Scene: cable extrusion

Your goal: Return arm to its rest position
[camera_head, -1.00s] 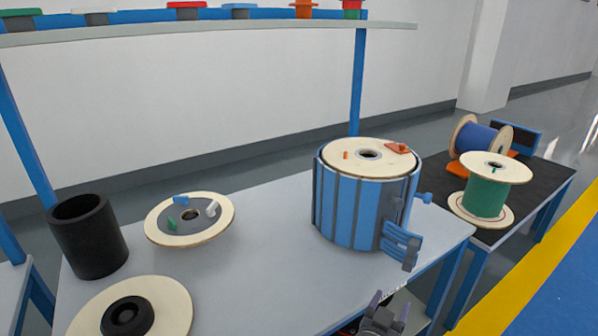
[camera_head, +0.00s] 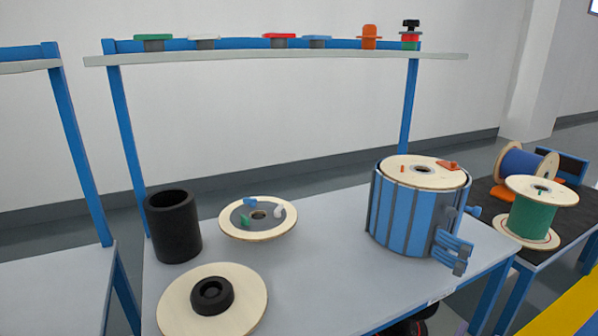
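Neither of my grippers is in the head view, and no fingertips show. A small dark part at the bottom edge below the table may be part of my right arm, but too little shows to tell. The blue slatted drum (camera_head: 398,213) stands upright on the grey table (camera_head: 330,245) with a wooden disc (camera_head: 400,177) on top. An orange piece (camera_head: 448,166) lies on that disc. A blue-grey latch (camera_head: 452,251) sticks out at the drum's lower right.
A black cylinder (camera_head: 173,228), a wooden disc with small coloured pieces (camera_head: 232,228) and a wooden disc with a black hub (camera_head: 180,301) are on the table. A shelf (camera_head: 230,57) runs above. Green (camera_head: 531,219) and blue (camera_head: 520,163) spools stand right. The table's front middle is clear.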

